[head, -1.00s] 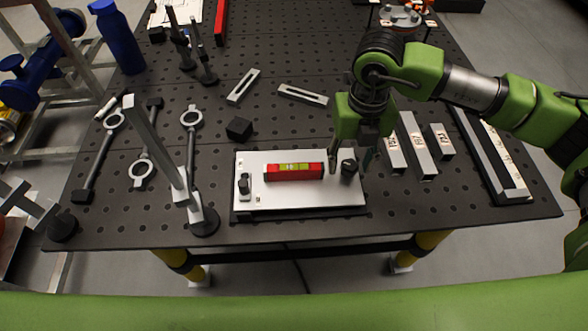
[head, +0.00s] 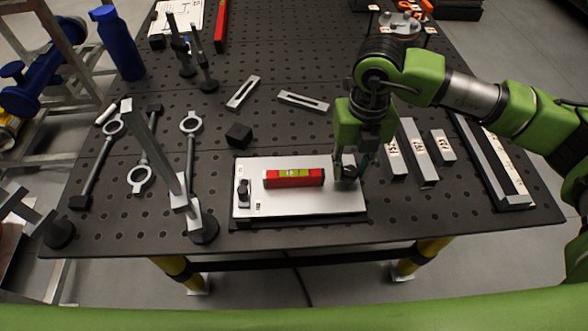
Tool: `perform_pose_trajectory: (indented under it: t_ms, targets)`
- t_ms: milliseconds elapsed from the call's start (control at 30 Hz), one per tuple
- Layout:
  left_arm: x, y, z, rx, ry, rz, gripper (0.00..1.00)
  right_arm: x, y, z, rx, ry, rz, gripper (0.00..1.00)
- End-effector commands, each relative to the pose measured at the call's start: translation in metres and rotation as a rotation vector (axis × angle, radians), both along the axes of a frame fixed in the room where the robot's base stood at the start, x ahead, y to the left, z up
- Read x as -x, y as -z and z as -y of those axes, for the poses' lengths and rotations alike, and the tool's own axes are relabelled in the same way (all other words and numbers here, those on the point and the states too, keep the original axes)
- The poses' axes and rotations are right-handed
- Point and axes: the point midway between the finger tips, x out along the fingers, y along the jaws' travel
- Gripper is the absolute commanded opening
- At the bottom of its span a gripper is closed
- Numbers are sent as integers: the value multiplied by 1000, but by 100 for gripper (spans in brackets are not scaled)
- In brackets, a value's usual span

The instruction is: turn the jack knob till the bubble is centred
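A white plate (head: 300,204) lies on a dark base near the front of the table. A red spirit level (head: 312,178) lies on the plate, its vial (head: 294,173) yellow-green; the bubble is too small to place. The black jack knob (head: 348,173) at the plate's right end is partly hidden by my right gripper (head: 350,172). That gripper points down with one finger on each side of the knob, and the fingers look closed against it. My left gripper is not in view.
Labelled grey blocks (head: 418,155) stand right of my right gripper. A black cube (head: 239,134) and two slotted bars (head: 303,98) lie behind the plate. An upright stand (head: 203,226) and ring-ended rods (head: 190,150) are at left. A blue bottle (head: 120,45) stands back left.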

Motion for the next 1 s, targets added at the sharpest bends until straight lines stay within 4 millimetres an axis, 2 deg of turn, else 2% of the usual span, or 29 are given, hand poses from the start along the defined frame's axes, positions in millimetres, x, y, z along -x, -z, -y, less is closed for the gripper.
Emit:
perform_pose_trajectory:
  t_ms: [67,400,733,1000]
  targets:
    - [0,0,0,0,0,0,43,0,0,0,0,0,0,8]
    - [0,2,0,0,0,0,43,0,1,0,0,17,0,8]
    - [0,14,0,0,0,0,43,0,2,0,0,364,-1,8]
    - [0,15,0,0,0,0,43,1,2,0,2,422,-3,8]
